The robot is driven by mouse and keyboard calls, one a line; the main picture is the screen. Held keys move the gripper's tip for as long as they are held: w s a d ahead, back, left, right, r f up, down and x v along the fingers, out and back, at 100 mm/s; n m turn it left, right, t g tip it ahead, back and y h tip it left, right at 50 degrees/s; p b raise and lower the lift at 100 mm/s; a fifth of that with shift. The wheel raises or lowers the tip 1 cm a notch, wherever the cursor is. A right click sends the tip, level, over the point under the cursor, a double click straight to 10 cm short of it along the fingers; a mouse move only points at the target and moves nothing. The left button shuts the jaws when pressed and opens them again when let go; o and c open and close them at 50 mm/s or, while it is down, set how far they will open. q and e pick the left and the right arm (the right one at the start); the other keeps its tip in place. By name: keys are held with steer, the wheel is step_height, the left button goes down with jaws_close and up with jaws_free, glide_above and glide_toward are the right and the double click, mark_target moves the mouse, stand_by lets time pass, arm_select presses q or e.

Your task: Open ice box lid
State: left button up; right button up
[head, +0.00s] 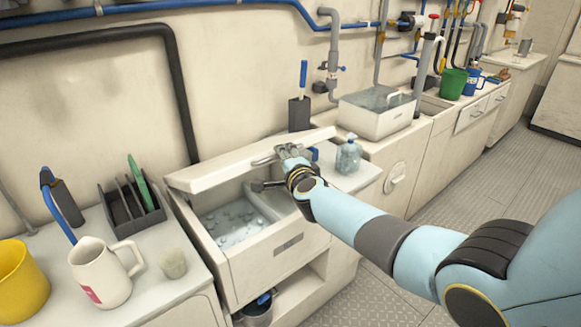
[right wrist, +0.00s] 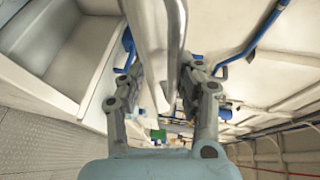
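The ice box (head: 285,248) is the cream cabinet left of centre in the head view. Its lid (head: 225,172) is raised and tilted, and the wet-looking inside shows with pale lumps in it. My right gripper (head: 290,152) is at the lid's front edge, by its metal handle (head: 264,160). In the right wrist view the handle (right wrist: 174,45) and the pale lid edge (right wrist: 146,40) run between my right fingers (right wrist: 163,85). The fingers stand apart, and I cannot tell whether they press on the handle. My left gripper is not in view.
Left of the box, the counter holds a yellow mug (head: 15,280), a white jug (head: 100,272) and a dark caddy (head: 130,205). On the right are a clear bottle (head: 348,157) and a clear-topped case (head: 378,112). Wall pipes run behind. Floor is clear at the right.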

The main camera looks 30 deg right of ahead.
steer(key=shift+s+f, duration=0.15)
steer(key=shift+f, duration=0.15)
steer(key=shift+r, duration=0.1)
